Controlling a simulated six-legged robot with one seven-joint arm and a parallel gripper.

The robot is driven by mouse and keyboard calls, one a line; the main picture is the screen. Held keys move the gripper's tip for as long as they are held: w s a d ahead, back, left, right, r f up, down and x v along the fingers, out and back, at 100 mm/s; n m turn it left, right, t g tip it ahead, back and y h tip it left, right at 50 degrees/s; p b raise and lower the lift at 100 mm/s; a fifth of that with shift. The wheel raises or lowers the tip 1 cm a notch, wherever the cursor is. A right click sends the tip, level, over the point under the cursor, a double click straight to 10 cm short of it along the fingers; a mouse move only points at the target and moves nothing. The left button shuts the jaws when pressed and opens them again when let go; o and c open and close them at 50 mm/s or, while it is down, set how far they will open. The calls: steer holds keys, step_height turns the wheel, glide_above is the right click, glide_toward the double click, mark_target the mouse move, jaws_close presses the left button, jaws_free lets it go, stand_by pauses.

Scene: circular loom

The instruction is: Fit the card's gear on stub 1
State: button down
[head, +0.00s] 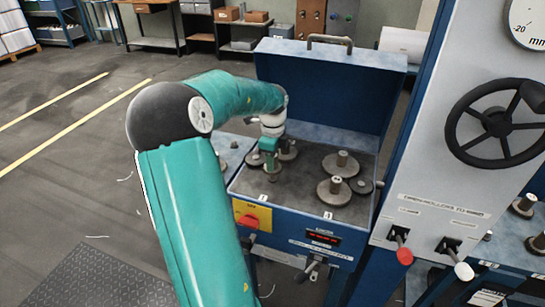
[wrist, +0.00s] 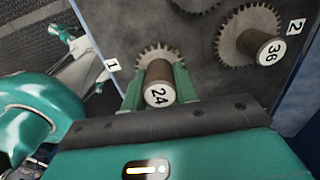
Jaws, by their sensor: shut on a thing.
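My gripper (wrist: 160,88) is shut on the hub of a small toothed gear (wrist: 158,72) marked 24. The gear lies beside the label 1 (wrist: 112,64) in the wrist view. The stub under it is hidden, so I cannot tell whether the gear is seated on it. In the head view my gripper (head: 270,165) points down inside the open blue gearbox (head: 300,215), above its left front part, near label 1 (head: 263,198). No readable card shows in either view.
A larger gear marked 36 (wrist: 248,40) stands near label 2 (wrist: 295,26). Other gears (head: 340,163) stand to the right in the box. The raised lid (head: 325,85) stands behind my gripper. A blue-framed panel with a black handwheel (head: 498,125) is at the right.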

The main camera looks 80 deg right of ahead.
steer(key=shift+f, duration=1.5)
steer(key=shift+f, duration=0.25)
steer(key=c, duration=1)
jaws_free()
step_height(320, 180, up, 14)
steer(key=shift+f, duration=0.1)
